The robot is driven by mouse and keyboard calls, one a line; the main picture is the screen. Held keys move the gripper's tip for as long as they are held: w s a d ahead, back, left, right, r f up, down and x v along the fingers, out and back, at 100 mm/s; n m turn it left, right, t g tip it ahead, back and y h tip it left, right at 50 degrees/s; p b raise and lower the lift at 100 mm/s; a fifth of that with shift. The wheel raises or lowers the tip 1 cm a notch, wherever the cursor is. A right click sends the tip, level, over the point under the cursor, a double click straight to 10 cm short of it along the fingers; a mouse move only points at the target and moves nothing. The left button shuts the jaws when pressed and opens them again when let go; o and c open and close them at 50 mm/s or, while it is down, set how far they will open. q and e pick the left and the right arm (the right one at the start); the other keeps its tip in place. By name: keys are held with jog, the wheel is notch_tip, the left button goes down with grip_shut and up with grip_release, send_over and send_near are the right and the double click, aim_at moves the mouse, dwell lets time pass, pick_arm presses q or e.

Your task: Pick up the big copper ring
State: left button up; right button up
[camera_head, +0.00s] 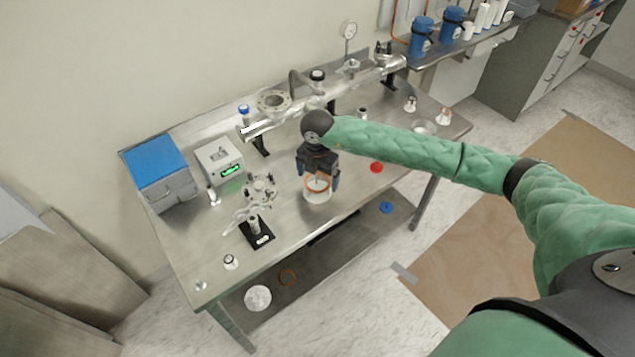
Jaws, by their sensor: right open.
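A copper-coloured ring (317,185) lies at the top of a white round container (318,196) near the front edge of the metal table. My right gripper (318,182) points down over it, with its open fingers on either side of the ring. I cannot tell whether the fingers touch the ring. Which ring is bigger is hard to tell. My left gripper is not in view.
The steel table (215,265) holds a blue-lidded box (157,168), a grey device with a green display (221,161), and a glass piece on a black stand (256,232). A metal pipe assembly (345,95) runs along the back. A red cap (376,167) lies to the right.

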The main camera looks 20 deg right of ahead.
jog(key=shift+f, duration=0.15)
dwell(0.5)
jog(key=c, duration=0.9)
